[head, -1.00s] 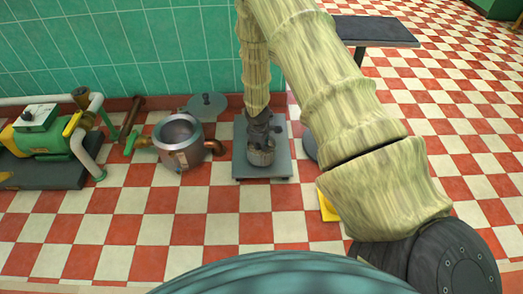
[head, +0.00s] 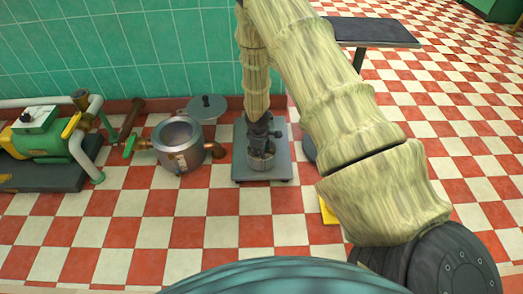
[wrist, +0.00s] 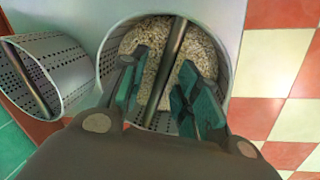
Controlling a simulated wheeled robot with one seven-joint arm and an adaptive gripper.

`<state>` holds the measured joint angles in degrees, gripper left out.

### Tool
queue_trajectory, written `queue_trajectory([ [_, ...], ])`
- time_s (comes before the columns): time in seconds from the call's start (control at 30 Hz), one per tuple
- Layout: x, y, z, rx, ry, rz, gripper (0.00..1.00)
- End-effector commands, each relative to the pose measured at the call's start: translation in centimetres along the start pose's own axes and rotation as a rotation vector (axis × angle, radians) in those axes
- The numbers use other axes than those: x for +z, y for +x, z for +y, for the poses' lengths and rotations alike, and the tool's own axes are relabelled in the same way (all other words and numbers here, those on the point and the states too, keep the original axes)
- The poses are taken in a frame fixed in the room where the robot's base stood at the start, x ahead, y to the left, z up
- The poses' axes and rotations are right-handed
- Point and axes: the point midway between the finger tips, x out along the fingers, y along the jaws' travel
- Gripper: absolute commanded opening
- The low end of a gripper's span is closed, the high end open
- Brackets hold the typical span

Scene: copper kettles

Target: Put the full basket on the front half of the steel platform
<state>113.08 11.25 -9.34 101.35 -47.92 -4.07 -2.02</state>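The full basket (head: 262,163) is a perforated metal cylinder standing on the front part of the grey steel platform (head: 283,171). In the wrist view the full basket (wrist: 109,66) is filled with pale grain, and a dark bar crosses its mouth. My gripper (wrist: 160,98) is directly over it, its two green-grey fingers on either side of the bar with gaps visible between. In the head view my gripper (head: 262,143) hides part of the basket's top. A second, empty-looking perforated basket (wrist: 50,66) is beside it in the wrist view; my arm or gripper hides it in the head view.
A metal kettle (head: 182,160) with a copper spout stands on the floor left of the platform. A round lid (head: 206,108) leans by the green wall. A green pump (head: 50,143) with pipes is at far left. Checkered floor in front is clear.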

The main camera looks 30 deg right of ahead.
Motion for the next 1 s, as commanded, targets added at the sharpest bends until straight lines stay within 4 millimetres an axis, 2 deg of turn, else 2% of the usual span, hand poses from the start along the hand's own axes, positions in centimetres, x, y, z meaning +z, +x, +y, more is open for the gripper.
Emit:
queue_trajectory([
  [0.17, 0.0, -1.5, 0.1, 0.0, 0.0, 0.001, 0.32],
  [0.7, 0.0, -10.0, 0.1, 0.0, 0.001, 0.0, 0.32],
  [0.9, 0.0, -11.7, 0.1, 0.0, 0.0, 0.0, 0.32],
  [1.0, 0.1, -12.0, -0.2, -0.003, 0.002, 0.001, 0.32],
])
